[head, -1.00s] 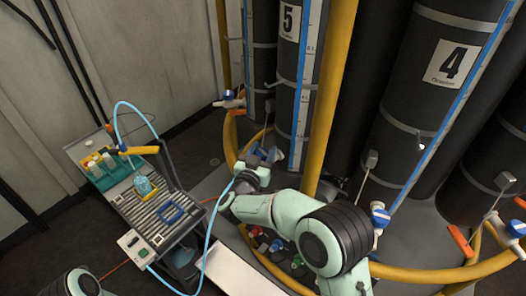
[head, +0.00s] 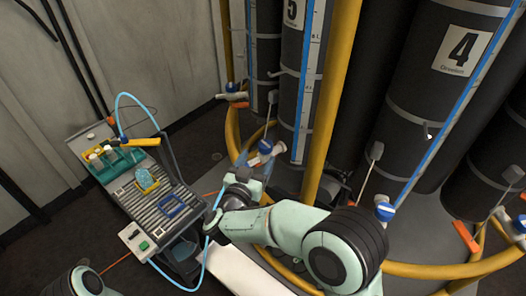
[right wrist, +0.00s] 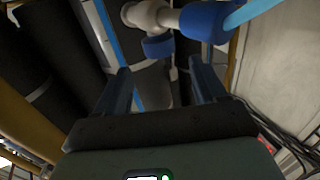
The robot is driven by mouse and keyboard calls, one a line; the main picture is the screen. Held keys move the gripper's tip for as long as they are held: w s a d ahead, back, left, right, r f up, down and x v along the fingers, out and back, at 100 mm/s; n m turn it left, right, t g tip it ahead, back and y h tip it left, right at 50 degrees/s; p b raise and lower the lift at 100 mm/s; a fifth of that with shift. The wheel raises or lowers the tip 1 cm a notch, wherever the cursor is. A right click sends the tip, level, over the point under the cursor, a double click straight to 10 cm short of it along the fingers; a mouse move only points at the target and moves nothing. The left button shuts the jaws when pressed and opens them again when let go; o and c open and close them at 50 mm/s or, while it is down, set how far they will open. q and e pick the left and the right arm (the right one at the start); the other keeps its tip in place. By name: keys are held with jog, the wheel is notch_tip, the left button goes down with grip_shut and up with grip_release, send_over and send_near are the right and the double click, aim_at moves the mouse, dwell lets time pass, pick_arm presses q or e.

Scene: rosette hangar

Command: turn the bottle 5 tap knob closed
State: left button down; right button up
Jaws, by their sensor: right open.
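Bottle 5 (head: 292,90) is a tall dark cylinder with a white label, partly cut by the top edge in the head view. Its white tap with a blue knob (head: 265,147) sits low on its front. My right gripper (head: 256,162) is just below and in front of this tap and partly hides it. In the right wrist view, the blue tap knob (right wrist: 157,46) lies ahead of the open fingers (right wrist: 162,85), between them and apart from them. A blue fitting with a light blue hose (right wrist: 205,20) joins the white tap body. My left gripper is out of view.
Bottle 4 (head: 440,70) stands to the right with its own blue tap (head: 384,210). A yellow rail post (head: 332,100) rises beside bottle 5. A cart (head: 160,205) with a teal tray stands left. Bare floor lies behind the cart.

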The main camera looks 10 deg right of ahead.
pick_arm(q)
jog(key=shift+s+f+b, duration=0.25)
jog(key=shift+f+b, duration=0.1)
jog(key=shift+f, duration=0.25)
pick_arm(e)
jog(key=v, duration=0.6)
